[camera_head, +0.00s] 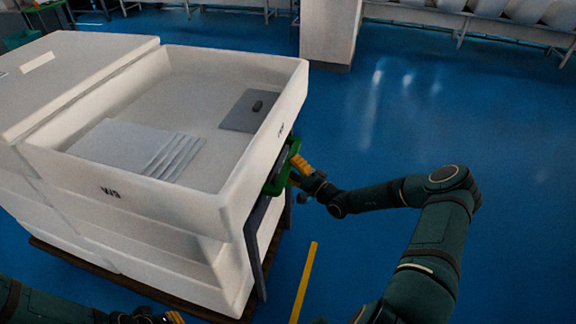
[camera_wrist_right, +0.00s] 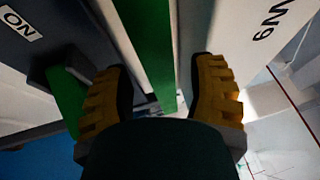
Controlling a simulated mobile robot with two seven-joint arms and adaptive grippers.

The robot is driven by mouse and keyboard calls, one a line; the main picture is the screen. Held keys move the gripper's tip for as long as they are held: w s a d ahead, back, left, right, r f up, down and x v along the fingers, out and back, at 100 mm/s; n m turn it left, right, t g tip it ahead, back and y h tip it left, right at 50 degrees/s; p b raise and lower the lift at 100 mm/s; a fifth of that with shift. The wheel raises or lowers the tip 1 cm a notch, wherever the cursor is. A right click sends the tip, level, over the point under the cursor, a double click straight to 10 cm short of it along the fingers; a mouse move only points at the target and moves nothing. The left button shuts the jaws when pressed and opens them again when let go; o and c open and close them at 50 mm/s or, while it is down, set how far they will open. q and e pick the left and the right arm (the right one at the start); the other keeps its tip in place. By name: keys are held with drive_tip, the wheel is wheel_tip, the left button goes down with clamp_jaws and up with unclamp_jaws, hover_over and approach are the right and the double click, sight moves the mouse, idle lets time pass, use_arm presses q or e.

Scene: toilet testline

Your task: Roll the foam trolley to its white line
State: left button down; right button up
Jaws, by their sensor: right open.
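The foam trolley carries white foam boxes (camera_head: 190,205) stacked on a dark brown base (camera_head: 75,262), at the left of the head view. A dark upright frame (camera_head: 254,250) stands at its right end, with a green part (camera_head: 277,180) near the top. My right gripper (camera_head: 296,166) is at this green part. In the right wrist view its yellow fingers (camera_wrist_right: 163,85) are open, with a green bar (camera_wrist_right: 147,45) showing between and beyond them; contact cannot be told. My left gripper (camera_head: 165,318) is at the bottom edge, mostly cut off. No white floor line shows.
The top box holds stacked white sheets (camera_head: 140,147) and a grey plate (camera_head: 250,111). A yellow strip (camera_head: 304,282) lies on the blue floor right of the trolley. A white pillar (camera_head: 329,30) stands behind. Open floor (camera_head: 410,120) lies to the right, with benches along the far wall.

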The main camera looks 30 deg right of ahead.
drive_tip(key=shift+x, duration=0.9)
